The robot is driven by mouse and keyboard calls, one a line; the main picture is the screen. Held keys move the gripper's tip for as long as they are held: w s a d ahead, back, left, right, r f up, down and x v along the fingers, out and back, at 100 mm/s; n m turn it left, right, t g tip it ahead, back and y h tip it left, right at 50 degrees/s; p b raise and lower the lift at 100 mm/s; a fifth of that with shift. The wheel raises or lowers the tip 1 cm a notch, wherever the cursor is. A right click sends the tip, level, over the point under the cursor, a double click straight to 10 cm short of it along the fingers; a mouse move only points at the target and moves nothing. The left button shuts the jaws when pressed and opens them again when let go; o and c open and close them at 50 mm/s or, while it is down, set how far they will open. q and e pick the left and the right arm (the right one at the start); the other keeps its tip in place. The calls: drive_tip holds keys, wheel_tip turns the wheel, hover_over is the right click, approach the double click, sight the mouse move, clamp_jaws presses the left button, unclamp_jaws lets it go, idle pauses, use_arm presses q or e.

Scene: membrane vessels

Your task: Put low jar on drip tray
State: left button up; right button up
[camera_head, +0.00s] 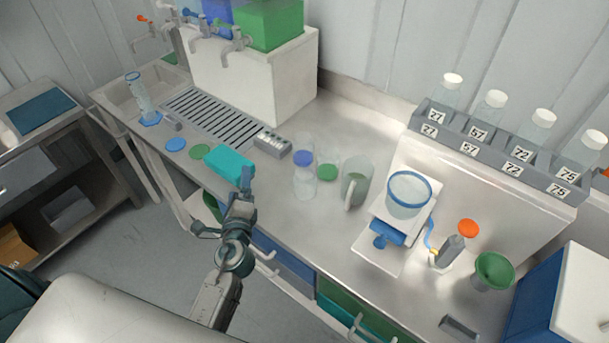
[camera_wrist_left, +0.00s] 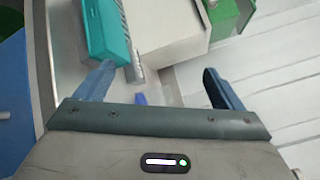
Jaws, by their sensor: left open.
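The drip tray (camera_head: 212,117) is a dark slotted grate on the counter below the taps. I cannot tell for sure which vessel is the low jar. A wide clear vessel with a blue rim (camera_head: 408,195) stands on a white stand with a blue body. A clear jar with a blue lid (camera_head: 304,160) stands mid-counter, beside a small clear vessel with green at its base (camera_head: 327,172). My left gripper (camera_head: 246,180) is open and empty, by the teal box at the counter's front edge. In the left wrist view its fingers (camera_wrist_left: 160,80) are spread apart. My right gripper is out of view.
The teal box (camera_head: 230,162) and a grey switch strip (camera_head: 272,142) lie near the tray. A clear jug (camera_head: 355,182) stands right of the jars. A rack of numbered bottles (camera_head: 495,150) is at the back right. A green funnel (camera_head: 494,270) stands front right.

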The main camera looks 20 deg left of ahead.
use_arm(q)
drive_tip(key=w+d+r+m+t+h, duration=0.2)
drive_tip(key=w+d+m+h, duration=0.15)
drive_tip(key=m, duration=0.35)
drive_tip(key=m+h, duration=0.6)
drive_tip(key=m, duration=0.5)
hover_over(300, 190)
drive_tip(key=s, duration=0.3)
wheel_tip(300, 190, down, 3)
drive_tip(key=shift+m+g, duration=0.4)
drive_tip(key=f+b, duration=0.3)
drive_tip(key=f, duration=0.1)
drive_tip(key=f+b, duration=0.3)
drive_tip(key=f, duration=0.1)
drive_tip(key=shift+s+a+f+b, duration=0.15)
drive_tip(key=shift+a+f+b, duration=0.05)
drive_tip(key=shift+b, duration=0.1)
drive_tip(key=shift+f+b, duration=0.35)
drive_tip(key=shift+f, duration=0.05)
drive_tip(key=shift+w+r, duration=0.3)
drive_tip(key=shift+w, duration=0.3)
drive_tip(key=shift+w+d, duration=0.25)
drive_tip(key=shift+w, duration=1.35)
drive_tip(key=shift+w+d, duration=0.2)
drive_tip(key=shift+w, duration=1.35)
drive_tip(key=c, duration=1.1)
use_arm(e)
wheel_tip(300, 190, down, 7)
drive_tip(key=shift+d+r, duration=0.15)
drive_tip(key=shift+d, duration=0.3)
